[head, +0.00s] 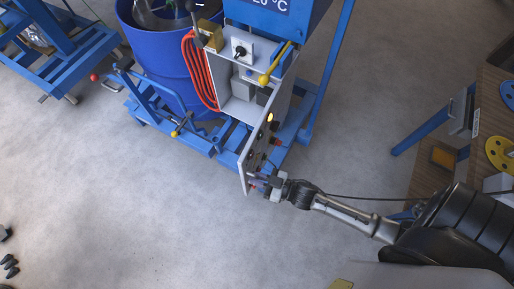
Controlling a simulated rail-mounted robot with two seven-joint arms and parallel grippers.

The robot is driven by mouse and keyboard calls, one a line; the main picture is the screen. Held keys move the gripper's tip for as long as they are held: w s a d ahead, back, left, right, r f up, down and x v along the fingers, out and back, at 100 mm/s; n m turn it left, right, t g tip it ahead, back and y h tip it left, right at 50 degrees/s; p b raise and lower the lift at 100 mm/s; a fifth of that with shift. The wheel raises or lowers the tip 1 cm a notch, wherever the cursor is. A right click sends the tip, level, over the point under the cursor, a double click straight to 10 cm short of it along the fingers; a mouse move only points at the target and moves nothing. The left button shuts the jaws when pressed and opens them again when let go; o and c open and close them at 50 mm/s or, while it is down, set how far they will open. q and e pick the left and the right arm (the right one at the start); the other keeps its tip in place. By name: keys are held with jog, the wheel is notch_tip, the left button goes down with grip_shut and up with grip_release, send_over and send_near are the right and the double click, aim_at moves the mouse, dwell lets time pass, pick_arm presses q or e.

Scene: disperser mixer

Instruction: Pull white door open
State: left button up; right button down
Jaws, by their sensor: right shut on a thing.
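The white door (256,150) is the panel on the front of the electrical cabinet (241,108) of the blue mixer. It stands swung open, and the cabinet's inside shows to its left. Buttons and a yellow lamp sit on its outer face. My right gripper (262,182) is shut at the door's near, free edge, low in the middle of the head view. The exact part it grips is too small to make out. My left gripper is not in view.
A blue drum (165,50) and a blue wheeled frame (165,112) stand left of the cabinet, with an orange hose (199,70) between. A wooden workbench (484,115) is at right.

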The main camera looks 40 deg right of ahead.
jog(key=shift+w+r, duration=0.1)
jog(key=shift+r, duration=0.25)
jog(key=c, duration=1.3)
grip_release()
jog(key=shift+a+f, duration=0.1)
jog(key=shift+o, duration=0.6)
jog(key=shift+f, duration=0.1)
jog(key=p+v, duration=0.1)
jog(key=v, duration=1.3)
jog(key=shift+f, duration=0.1)
